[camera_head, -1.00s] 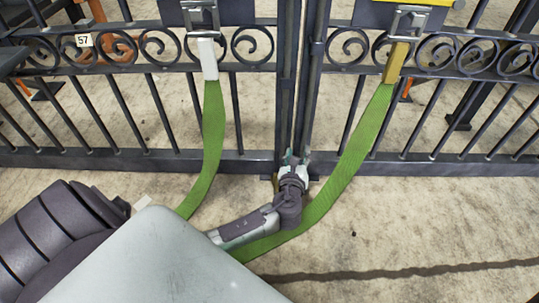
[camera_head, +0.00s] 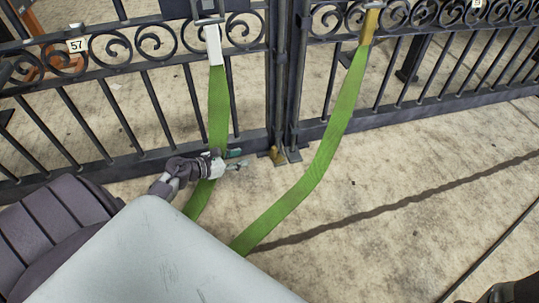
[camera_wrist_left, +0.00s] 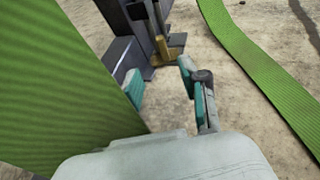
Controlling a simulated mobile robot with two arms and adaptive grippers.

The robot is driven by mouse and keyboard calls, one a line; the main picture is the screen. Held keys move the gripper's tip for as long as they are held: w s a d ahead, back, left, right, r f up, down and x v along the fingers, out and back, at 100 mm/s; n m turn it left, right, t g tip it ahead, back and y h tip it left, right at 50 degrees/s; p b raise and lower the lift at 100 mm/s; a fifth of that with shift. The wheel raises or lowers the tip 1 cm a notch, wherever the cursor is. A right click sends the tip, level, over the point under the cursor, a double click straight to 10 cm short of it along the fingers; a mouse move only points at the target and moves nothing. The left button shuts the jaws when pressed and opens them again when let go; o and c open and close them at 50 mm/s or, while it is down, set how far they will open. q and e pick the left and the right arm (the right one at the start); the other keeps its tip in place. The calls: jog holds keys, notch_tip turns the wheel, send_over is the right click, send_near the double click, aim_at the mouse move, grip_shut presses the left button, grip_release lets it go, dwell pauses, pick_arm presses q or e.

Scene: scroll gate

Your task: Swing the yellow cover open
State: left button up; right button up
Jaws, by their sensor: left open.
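My left gripper (camera_head: 238,160) is low in front of the gate, just left of the gate's middle posts, beside the left green strap (camera_head: 218,110). Its fingers are apart and empty in the left wrist view (camera_wrist_left: 158,80). A small yellow-brass fitting (camera_head: 277,155) sits at the foot of the middle posts, right of the gripper; it shows beyond the fingers in the wrist view (camera_wrist_left: 163,48). No yellow cover can be made out now. The right strap has a yellow end piece (camera_head: 370,25) high on the gate.
The dark scroll gate (camera_head: 130,160) spans the back, with a number 57 plate (camera_head: 77,45). The right green strap (camera_head: 325,150) hangs down across the front. Concrete floor (camera_head: 400,190) is open at right, with a dark cable (camera_head: 490,245).

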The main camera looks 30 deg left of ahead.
aim_at(272, 151)
pick_arm(q)
jog(key=b+x, duration=0.2)
jog(key=x, duration=0.2)
jog(key=b+x, duration=0.2)
jog(key=x, duration=0.2)
jog(key=b+x, duration=0.3)
jog(key=x, duration=0.1)
jog(key=shift+d+f, duration=0.15)
jog(key=shift+f, duration=0.3)
jog(key=shift+w+d+f+b, duration=0.1)
jog(key=shift+w+b, duration=0.1)
jog(key=shift+w, duration=0.1)
jog(key=shift+w+d+b, duration=0.1)
jog(key=shift+w+b, duration=0.05)
jog(key=shift+w, duration=0.2)
grip_shut()
